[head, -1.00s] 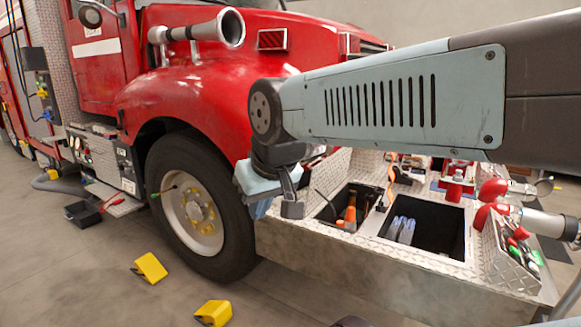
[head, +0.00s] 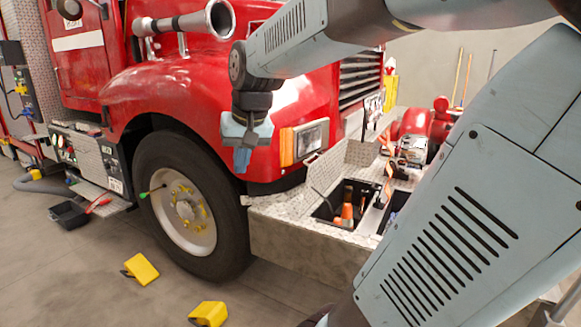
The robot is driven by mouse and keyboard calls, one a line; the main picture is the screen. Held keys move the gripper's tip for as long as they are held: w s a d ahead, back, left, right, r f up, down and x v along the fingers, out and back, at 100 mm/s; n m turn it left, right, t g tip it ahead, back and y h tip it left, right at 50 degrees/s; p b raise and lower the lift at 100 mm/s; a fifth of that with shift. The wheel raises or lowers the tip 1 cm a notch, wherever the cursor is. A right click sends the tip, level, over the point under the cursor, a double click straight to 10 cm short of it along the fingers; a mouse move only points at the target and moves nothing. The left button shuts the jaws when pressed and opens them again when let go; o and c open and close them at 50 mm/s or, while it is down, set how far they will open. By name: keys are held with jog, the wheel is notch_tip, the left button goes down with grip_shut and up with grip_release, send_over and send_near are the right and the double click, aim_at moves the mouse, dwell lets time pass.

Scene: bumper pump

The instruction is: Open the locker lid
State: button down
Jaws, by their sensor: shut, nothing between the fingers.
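The front bumper (head: 275,212) is silver diamond plate with open compartments in its top. A raised diamond-plate panel (head: 324,166), which looks like the locker lid, stands tilted up behind the left compartment (head: 323,208). Orange cones (head: 347,212) show inside that compartment. My gripper (head: 242,160) points down, shut and empty, in front of the red fender. It is above and left of the bumper, apart from the panel. My arm hides most of the right compartment (head: 397,201) and the bumper's right end.
The red truck's headlight (head: 305,143) and front wheel (head: 185,205) are close by my gripper. Yellow wheel chocks (head: 141,269) (head: 209,313) and a black tray (head: 69,214) lie on the floor. The floor left of the bumper is otherwise mostly clear.

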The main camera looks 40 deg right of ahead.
jog(key=w+d+f+m+g+h, duration=0.2)
jog(key=w+d+f+m+g, duration=0.15)
jog(key=w+d, duration=0.7)
jog(key=w+d+f+m+g+h, duration=0.2)
jog(key=w+d+f+m, duration=0.2)
jog(key=w+d, duration=0.65)
jog(key=w+d+f+m+g+h, duration=0.3)
jog(key=w+d, duration=0.4)
jog(key=d, duration=0.7)
jog(key=w+a+f+x, duration=0.1)
jog(key=x, duration=0.9)
jog(key=shift+f+m+t, duration=0.2)
jog(key=shift+m+t, duration=0.15)
jog(key=shift+t, duration=0.1)
jog(key=shift+w, duration=0.1)
jog(key=s+d+t+y, duration=0.1)
jog(key=s+d+t, duration=0.1)
jog(key=s, duration=0.4)
jog(key=shift+d+f+m+t+y, duration=0.2)
jog(key=shift+f+m+t+y, duration=0.1)
jog(key=shift+f+t+y, duration=0.15)
jog(key=v, duration=1)
jog(key=shift+w+a, duration=0.1)
jog(key=shift+a, duration=0.05)
